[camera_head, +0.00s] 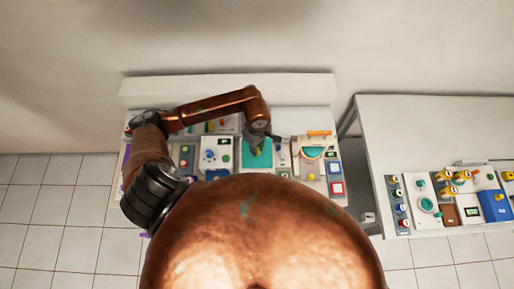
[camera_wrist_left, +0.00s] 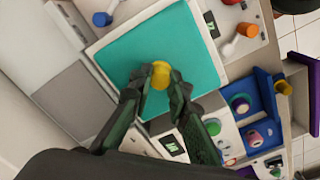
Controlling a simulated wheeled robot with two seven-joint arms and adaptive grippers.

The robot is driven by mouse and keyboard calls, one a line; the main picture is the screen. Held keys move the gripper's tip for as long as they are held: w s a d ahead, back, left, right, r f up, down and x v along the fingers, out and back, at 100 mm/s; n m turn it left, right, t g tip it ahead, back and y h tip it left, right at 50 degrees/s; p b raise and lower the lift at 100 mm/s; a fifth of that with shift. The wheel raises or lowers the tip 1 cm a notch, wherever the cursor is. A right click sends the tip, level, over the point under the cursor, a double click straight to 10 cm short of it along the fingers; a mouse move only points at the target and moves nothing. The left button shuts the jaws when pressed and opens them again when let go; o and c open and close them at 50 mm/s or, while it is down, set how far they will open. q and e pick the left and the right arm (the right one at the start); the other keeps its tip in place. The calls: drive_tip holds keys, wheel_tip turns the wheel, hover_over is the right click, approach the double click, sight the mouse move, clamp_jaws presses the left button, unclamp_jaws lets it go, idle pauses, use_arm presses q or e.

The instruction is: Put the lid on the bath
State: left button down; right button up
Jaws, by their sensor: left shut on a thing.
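My left gripper (camera_head: 258,143) reaches over a teal square panel (camera_head: 250,162) on the workbench. In the left wrist view, its fingers (camera_wrist_left: 160,88) are shut on a round yellow knob (camera_wrist_left: 161,70). The knob stands out against the teal surface (camera_wrist_left: 130,58), which has a pale rim (camera_wrist_left: 100,43) around it. I cannot tell whether the teal surface is the lid or the inside of the bath, nor whether the knob is attached to it. The fingers and wrist hide the panel's near part. My right gripper is not in view.
Small devices with coloured knobs crowd the bench beside the panel. A blue tray (camera_wrist_left: 247,98) with small round items lies to its right in the wrist view. A second bench (camera_head: 400,135) stands at right. A flat grey panel (camera_wrist_left: 75,100) lies left of the teal one.

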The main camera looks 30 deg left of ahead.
use_arm(q)
drive_tip(key=c, duration=1.7)
unclamp_jaws()
drive_tip(key=shift+c, duration=0.2)
wheel_tip(320, 180, up, 12)
